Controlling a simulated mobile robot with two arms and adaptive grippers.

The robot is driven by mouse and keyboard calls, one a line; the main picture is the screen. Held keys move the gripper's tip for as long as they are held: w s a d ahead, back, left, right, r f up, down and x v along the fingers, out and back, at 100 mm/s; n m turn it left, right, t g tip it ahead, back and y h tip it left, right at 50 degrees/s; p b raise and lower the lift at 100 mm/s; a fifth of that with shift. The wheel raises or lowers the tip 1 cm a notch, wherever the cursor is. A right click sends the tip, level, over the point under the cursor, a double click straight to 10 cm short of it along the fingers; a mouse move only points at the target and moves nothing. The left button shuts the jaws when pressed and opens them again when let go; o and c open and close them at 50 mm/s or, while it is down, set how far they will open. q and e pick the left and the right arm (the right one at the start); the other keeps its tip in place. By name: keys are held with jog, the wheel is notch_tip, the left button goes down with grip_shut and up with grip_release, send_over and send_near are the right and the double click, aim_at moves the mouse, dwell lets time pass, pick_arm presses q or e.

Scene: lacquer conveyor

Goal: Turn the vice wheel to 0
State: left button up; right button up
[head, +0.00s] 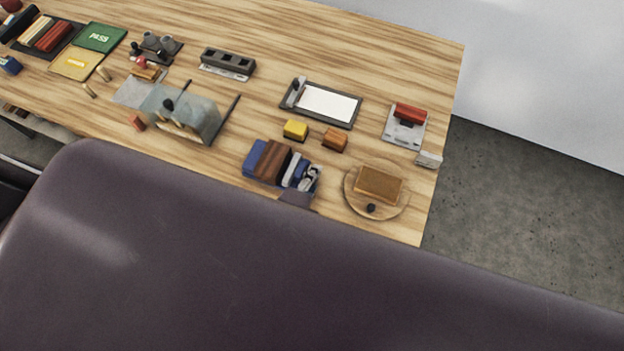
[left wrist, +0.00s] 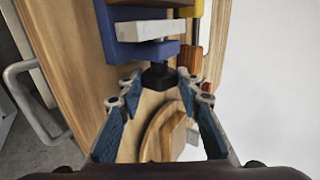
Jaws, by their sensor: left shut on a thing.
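The vice (head: 272,162) stands near the table's front edge in the head view, with blue body parts and a brown block at its jaws. In the left wrist view, the blue vice body (left wrist: 140,50) and a pale bar fill the top middle. Its dark wheel (left wrist: 158,76) sticks out towards me. My left gripper (left wrist: 158,88) is shut on this wheel, with its blue fingers on either side. In the head view, the left gripper (head: 304,178) is small at the vice's near right end. I cannot read any number on the wheel. My right gripper is not in view.
A round wooden board (head: 352,203) with a brown block (head: 379,184) lies close on the right. A yellow block (head: 295,129) and an orange block (head: 334,139) stand behind the vice. My own dark body part hides the lower head view.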

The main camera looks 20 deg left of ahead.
pick_arm(q)
jog(key=o, duration=1.1)
jog(key=shift+o, duration=0.3)
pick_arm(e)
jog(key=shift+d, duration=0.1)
pick_arm(q)
jog(key=shift+s, duration=0.1)
jog(key=shift+v, duration=3.95)
